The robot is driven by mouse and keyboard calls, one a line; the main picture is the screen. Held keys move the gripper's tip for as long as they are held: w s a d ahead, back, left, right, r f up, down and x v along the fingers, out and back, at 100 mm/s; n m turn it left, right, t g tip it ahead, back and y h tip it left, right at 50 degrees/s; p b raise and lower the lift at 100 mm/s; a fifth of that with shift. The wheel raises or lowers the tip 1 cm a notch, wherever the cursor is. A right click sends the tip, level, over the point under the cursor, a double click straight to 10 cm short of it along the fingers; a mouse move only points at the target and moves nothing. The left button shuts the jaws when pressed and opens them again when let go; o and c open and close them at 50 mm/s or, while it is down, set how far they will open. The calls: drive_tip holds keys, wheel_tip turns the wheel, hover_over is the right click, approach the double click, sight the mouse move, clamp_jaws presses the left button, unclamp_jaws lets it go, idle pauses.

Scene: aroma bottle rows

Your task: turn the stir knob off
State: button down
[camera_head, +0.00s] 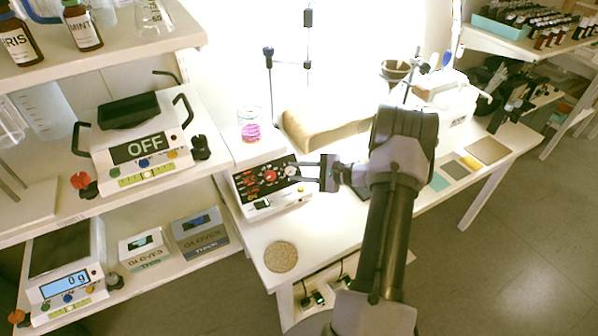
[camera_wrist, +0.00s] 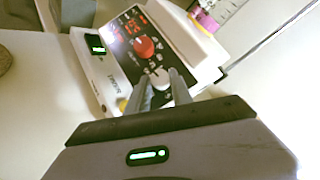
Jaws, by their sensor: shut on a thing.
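The stirrer hotplate (camera_head: 268,187) stands on the white table with its dark control panel facing my arm. In the wrist view the panel carries a red knob (camera_wrist: 144,46) and a pale grey stir knob (camera_wrist: 159,78). My gripper (camera_head: 297,173) reaches the panel from the right. In the wrist view its two fingers (camera_wrist: 161,84) lie on either side of the pale knob and are shut on it. The red knob is a little beyond the fingertips and apart from them. The knob's pointer mark is too small to read. A beaker with pink liquid (camera_head: 250,130) stands on the hotplate.
A round cork mat (camera_head: 281,257) lies on the table in front of the hotplate. A tan padded block (camera_head: 325,128) lies behind my gripper. Table room around the mat is clear.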

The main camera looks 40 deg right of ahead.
drive_tip(key=c, duration=1.1)
unclamp_jaws()
drive_tip(key=shift+w, duration=0.1)
drive_tip(key=p+v, duration=0.5)
drive_tip(key=v, duration=1.2)
drive_tip(key=shift+s+d, duration=0.1)
drive_tip(key=shift+s, duration=0.15)
